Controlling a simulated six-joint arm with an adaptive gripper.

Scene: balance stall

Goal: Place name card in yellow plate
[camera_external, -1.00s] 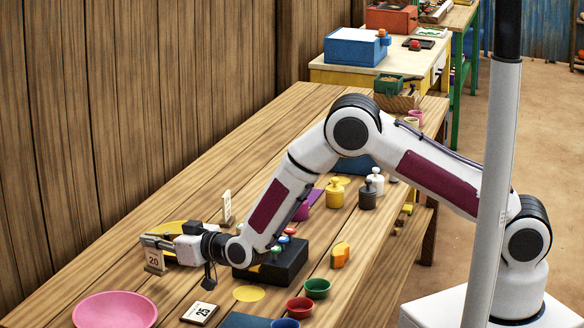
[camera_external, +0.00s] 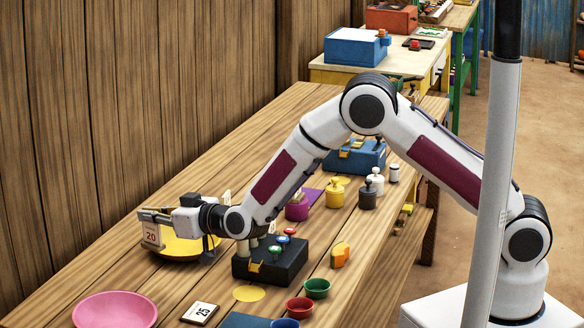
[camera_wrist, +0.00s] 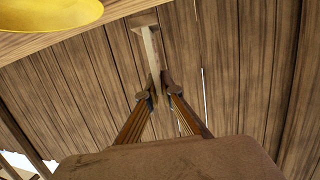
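In the wrist view the card (camera_wrist: 151,52) shows edge-on as a thin pale strip between the two fingertips (camera_wrist: 159,88). The yellow plate (camera_external: 182,250) lies on the table beneath and just right of the card, partly covered by my gripper. The card overlaps the plate's left edge in the external view; its height above the table is hard to tell. The plate (camera_wrist: 45,12) shows at the wrist view's top left.
A pink plate (camera_external: 114,310) lies at the front left. A "25" card (camera_external: 200,313) lies near the front edge. A black button box (camera_external: 270,262) stands under my forearm, with red (camera_external: 299,307) and green (camera_external: 317,288) bowls nearby. A plank wall (camera_external: 120,120) borders the table.

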